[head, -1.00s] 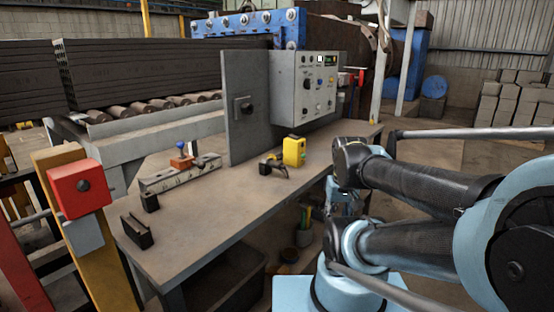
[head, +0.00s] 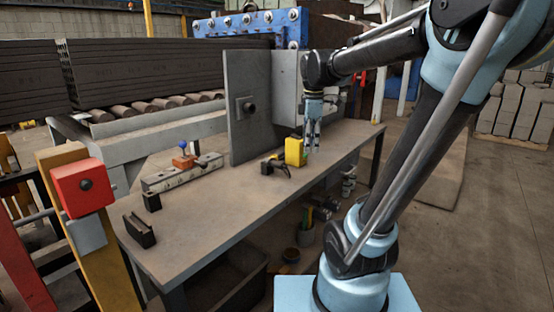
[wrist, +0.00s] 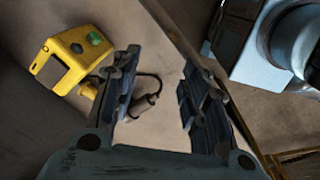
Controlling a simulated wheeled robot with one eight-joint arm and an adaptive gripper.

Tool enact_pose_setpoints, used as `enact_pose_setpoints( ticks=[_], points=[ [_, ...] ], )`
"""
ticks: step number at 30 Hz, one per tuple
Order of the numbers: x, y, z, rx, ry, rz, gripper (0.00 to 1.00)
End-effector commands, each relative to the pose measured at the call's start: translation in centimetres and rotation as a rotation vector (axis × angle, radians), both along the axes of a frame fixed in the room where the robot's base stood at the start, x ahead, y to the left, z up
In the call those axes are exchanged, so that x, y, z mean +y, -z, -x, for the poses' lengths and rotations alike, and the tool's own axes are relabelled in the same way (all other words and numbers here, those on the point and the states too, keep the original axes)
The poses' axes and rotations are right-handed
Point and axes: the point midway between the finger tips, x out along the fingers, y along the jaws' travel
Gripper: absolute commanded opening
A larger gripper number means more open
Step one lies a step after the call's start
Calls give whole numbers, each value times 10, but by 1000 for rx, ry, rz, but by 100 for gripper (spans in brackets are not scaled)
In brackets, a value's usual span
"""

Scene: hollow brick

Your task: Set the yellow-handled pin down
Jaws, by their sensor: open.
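My gripper (head: 312,150) hangs fingers-down over the right part of the bench (head: 215,205), beside a yellow box (head: 294,151). In the wrist view the two fingers of my gripper (wrist: 158,100) are spread apart with nothing gripped. Beyond them a grey cylindrical piece with a dark looped cable (wrist: 147,104) shows near the left finger, which partly hides it. The yellow box (wrist: 72,58), with a green and a dark button, lies left of the fingers.
A black tool (head: 275,166) lies left of the yellow box. An upright grey plate (head: 248,105) and a control cabinet (head: 287,85) stand behind. A blue-knobbed fixture (head: 182,160) and black brackets (head: 138,230) occupy the left. The bench's front middle is clear.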

Motion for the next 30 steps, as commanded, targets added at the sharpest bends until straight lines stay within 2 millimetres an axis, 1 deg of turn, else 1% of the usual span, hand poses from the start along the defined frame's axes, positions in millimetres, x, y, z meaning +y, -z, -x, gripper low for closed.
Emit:
enact_pose_setpoints(
  ticks=[1,6,12,15,18,21,25,28,30],
  points=[
    [10,-9,-16,7,-96,8,41],
    [41,-33,-60,34,-436,34,41],
    [83,-51,-108,64,-822,55,41],
    [100,-56,-126,76,-975,62,41],
    [114,-59,-139,85,-1089,65,41],
    [123,-61,-148,91,-1169,67,41],
    [129,-61,-153,95,-1221,68,41],
    [130,-53,-154,96,-1234,67,41],
    [129,-44,-154,96,-1234,67,41]
  ],
)
